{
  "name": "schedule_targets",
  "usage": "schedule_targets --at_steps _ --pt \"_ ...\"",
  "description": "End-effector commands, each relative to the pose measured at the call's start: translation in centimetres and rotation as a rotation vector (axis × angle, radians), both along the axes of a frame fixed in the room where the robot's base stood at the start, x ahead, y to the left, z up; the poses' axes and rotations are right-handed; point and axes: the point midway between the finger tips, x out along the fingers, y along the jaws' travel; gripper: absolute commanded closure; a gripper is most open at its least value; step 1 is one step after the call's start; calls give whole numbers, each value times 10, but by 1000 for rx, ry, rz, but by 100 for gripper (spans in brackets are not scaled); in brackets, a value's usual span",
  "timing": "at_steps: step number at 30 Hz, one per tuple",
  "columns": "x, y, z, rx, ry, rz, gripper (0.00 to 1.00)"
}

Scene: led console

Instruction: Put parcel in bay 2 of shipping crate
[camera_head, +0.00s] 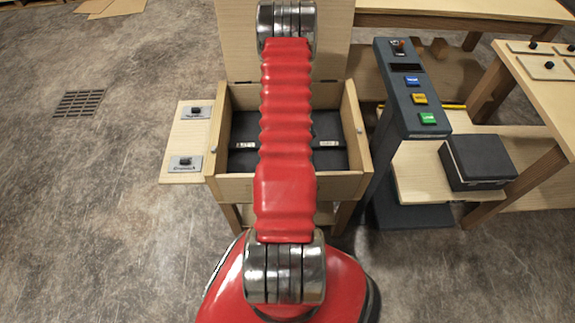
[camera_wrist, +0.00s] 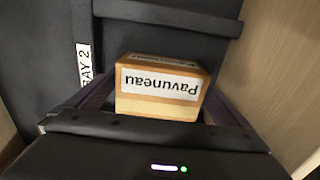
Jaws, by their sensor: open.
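The parcel (camera_wrist: 160,92) is a small light-wood block with a white label reading "Pavuneau", upside down in the wrist view. It is between the fingers of my gripper (camera_wrist: 161,84), which is open. I cannot tell whether either finger touches it. Dark padding lies around it, and a white "BAY 2" tag (camera_wrist: 84,66) shows to its left. The shipping crate (camera_head: 222,132) stands open in the head view, pale wood with a dark lining and small white tags inside. My arm covers the crate's middle there, hiding my gripper and the parcel.
The crate's lid (camera_head: 235,45) stands raised behind it. A side panel with two latches (camera_head: 186,140) extends left. A dark console (camera_head: 410,90) with blue, yellow and green buttons stands right, beside a black box (camera_head: 478,162) on a shelf. Wooden tables stand behind and right.

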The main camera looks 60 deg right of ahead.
Motion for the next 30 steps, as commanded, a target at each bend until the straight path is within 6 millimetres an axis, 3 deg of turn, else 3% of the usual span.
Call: schedule_targets --at_steps 11,30 --pt "0 -1 14 -1 0 0 0" --pt "1 -1 93 -3 -1 1 0"
